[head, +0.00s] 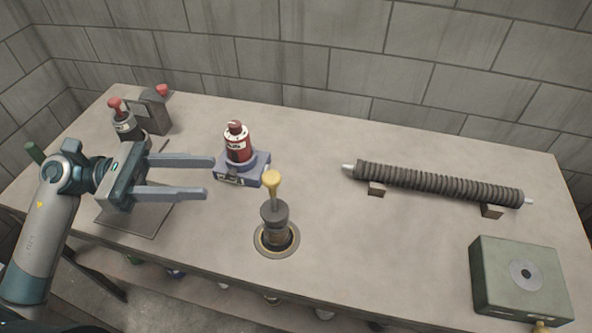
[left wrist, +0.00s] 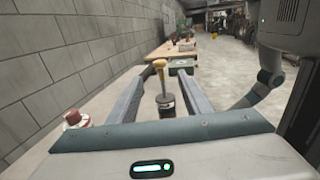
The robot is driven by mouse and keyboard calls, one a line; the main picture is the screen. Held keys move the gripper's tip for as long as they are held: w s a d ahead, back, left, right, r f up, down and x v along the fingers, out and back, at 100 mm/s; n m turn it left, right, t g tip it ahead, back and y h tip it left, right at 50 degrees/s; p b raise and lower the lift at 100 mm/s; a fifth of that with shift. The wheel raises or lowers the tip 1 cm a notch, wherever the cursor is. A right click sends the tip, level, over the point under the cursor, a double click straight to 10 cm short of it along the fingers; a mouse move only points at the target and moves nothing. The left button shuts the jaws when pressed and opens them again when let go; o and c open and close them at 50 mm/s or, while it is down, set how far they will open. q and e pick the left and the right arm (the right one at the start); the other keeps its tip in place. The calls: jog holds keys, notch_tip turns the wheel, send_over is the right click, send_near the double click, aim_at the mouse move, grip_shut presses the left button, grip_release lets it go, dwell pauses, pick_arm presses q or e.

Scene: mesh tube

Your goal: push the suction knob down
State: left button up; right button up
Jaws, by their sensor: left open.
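A yellow knob (head: 271,178) tops a short stem on a dark cylinder (head: 275,212), which stands upright in a round ringed hole in the bench. No label marks it as the suction knob in these views. My left gripper (head: 209,178) is open and empty, left of the yellow knob, its fingers pointing right. In the left wrist view the yellow knob (left wrist: 159,64) appears between the two fingers, beyond their tips and apart from them. A red device (head: 238,148) with a red top sits on a blue-grey base behind the knob. My right gripper is out of view.
A ribbed dark tube (head: 440,184) lies on two small blocks at the right. A green box (head: 520,279) stands at the front right. Black devices with red knobs (head: 127,122) stand at the back left. The bench (head: 350,250) is clear around the ringed hole's right side.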

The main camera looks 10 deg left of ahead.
pick_arm(q)
jog(key=p, duration=0.4)
send_near(272, 185)
jog(key=w+d, duration=0.3)
jog(key=d, duration=0.1)
jog(key=p+x, duration=0.2)
jog(key=x, duration=0.7)
jog(key=shift+s+p, duration=0.2)
jog(key=shift+p, duration=0.1)
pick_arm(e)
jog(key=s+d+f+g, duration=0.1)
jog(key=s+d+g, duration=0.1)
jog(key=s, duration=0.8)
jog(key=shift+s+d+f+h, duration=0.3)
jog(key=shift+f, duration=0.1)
pick_arm(q)
jog(key=shift+d, duration=0.15)
grip_shut()
jog(key=shift+f, duration=0.15)
